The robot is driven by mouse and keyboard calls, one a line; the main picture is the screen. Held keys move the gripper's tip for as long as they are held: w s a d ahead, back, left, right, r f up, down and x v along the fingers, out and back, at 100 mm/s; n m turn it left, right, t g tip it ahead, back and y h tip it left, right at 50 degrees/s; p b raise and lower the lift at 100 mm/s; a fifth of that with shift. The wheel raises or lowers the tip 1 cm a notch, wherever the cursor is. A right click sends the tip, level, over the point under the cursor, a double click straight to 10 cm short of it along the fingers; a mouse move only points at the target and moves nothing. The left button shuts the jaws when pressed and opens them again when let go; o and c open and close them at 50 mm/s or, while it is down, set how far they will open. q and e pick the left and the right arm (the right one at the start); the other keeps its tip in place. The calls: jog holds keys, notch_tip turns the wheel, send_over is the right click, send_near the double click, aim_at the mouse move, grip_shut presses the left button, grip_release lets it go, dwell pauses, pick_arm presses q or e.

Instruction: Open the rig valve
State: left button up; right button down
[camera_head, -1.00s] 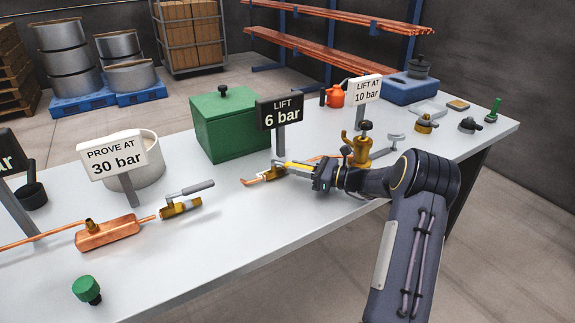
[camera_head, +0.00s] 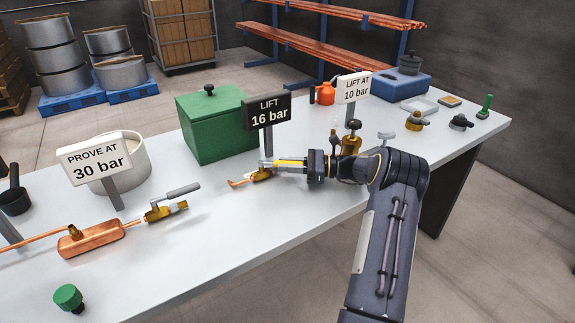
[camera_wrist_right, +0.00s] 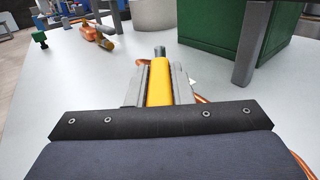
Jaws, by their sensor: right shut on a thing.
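My right gripper (camera_head: 290,164) is shut on a yellow lever (camera_wrist_right: 159,82). The lever runs between the finger pads in the right wrist view, with a grey end showing past them. In the head view the lever sits over a small brass valve (camera_head: 261,174) with a copper pipe end (camera_head: 238,184) on its left. Part of this valve is hidden by the gripper. A second brass valve with a grey lever (camera_head: 178,191) lies farther left, in line with a copper vessel (camera_head: 90,239). My left gripper is not in view.
A black sign (camera_head: 266,112) reads LIFT 16 bar. A green box (camera_head: 215,125) stands behind the gripper. A brass fitting (camera_head: 351,140) stands close behind my right forearm.

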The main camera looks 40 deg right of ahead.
jog(key=c, duration=1.3)
grip_release()
jog(key=shift+d, duration=0.1)
jog(key=v, duration=0.7)
jog(key=shift+s+d+r, duration=0.1)
jog(key=shift+s+d, duration=0.15)
